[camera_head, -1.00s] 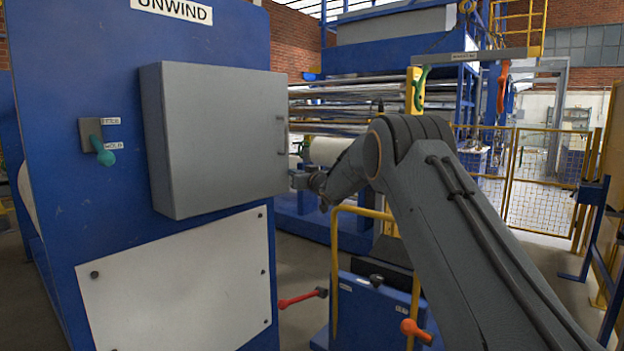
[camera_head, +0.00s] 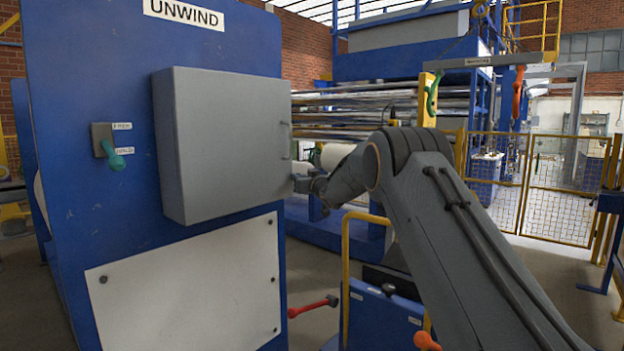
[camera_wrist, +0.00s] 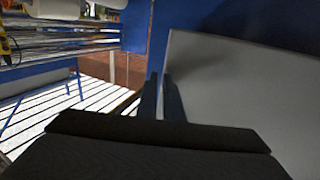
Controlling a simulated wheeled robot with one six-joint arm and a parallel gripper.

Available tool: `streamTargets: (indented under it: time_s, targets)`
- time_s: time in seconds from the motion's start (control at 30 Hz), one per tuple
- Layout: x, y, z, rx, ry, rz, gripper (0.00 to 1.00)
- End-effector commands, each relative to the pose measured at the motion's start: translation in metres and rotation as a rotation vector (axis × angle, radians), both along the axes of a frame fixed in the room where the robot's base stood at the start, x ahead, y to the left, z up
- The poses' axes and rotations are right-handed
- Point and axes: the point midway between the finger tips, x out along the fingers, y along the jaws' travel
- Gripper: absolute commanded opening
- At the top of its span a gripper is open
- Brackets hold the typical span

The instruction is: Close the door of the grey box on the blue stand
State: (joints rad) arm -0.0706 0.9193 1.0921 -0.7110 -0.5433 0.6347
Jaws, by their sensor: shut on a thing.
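The grey box (camera_head: 230,145) is mounted on the upper face of the blue stand (camera_head: 75,180) marked UNWIND. Its flat front door has a thin handle (camera_head: 288,140) at the right edge and looks about parallel to the stand's face; I cannot tell if a gap stays behind it. My gripper (camera_head: 302,184) is at the door's right edge, below the handle. In the wrist view the fingers of my gripper (camera_wrist: 160,98) are close together, with the grey door panel (camera_wrist: 235,90) filling the right side. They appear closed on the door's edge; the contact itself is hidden.
A teal-handled switch (camera_head: 113,158) is left of the box and a white panel (camera_head: 185,285) below it. A yellow rail (camera_head: 347,270) and a red-handled lever (camera_head: 313,307) stand low, near my arm. Metal rollers (camera_head: 390,108) are behind, with yellow fencing (camera_head: 555,195) at right.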

Motion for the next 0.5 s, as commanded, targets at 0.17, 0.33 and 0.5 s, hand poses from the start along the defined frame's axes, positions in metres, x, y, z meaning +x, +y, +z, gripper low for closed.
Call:
streamTargets:
  time_s: [0.17, 0.33, 0.5]
  targets:
    - [-0.015, -0.010, 0.017, 0.005, -0.014, 0.002, 0.00]
    - [-0.036, -0.047, 0.013, 0.004, -0.009, -0.012, 0.00]
    - [-0.063, -0.069, 0.009, 0.003, -0.006, -0.007, 0.00]
